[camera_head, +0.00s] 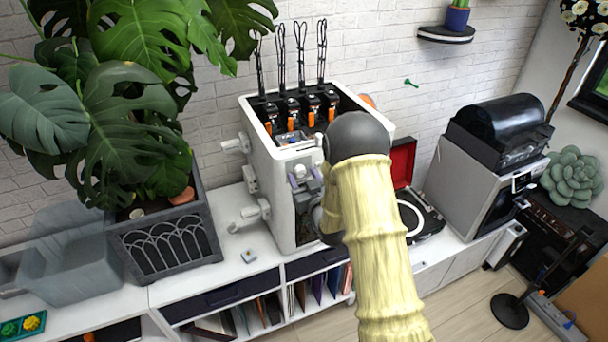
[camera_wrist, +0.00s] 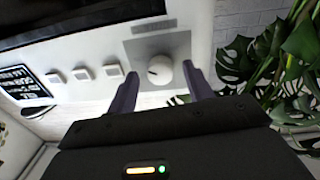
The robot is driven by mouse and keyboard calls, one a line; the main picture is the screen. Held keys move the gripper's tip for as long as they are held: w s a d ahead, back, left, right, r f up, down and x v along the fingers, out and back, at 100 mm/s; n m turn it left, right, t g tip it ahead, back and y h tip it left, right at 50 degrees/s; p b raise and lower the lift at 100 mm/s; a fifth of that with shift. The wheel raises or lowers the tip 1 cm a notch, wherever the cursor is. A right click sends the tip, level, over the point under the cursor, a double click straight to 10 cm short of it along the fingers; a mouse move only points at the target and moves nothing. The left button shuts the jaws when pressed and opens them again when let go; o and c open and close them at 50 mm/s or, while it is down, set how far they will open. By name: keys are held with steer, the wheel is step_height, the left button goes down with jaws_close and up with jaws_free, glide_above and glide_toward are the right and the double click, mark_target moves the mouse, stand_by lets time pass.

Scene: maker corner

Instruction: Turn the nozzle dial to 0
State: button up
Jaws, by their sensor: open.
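The nozzle dial (camera_wrist: 161,67) is a round white knob on a grey square plate, with a small dark mark toward its left side. It is on the white machine (camera_head: 272,190), whose panel also fills the upper part of the wrist view. My gripper (camera_wrist: 160,72) is open, with one finger on each side of the dial. I cannot tell whether either finger touches it. Numbers around the dial are not readable.
Several small white square buttons (camera_wrist: 82,74) and a dark label (camera_wrist: 20,80) are left of the dial. A large potted plant (camera_head: 165,235) stands left of the machine. A record player (camera_head: 425,215) and a grey machine (camera_head: 455,185) are to the right.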

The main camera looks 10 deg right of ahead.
steer(key=c, duration=1)
steer(key=shift+o, duration=0.2)
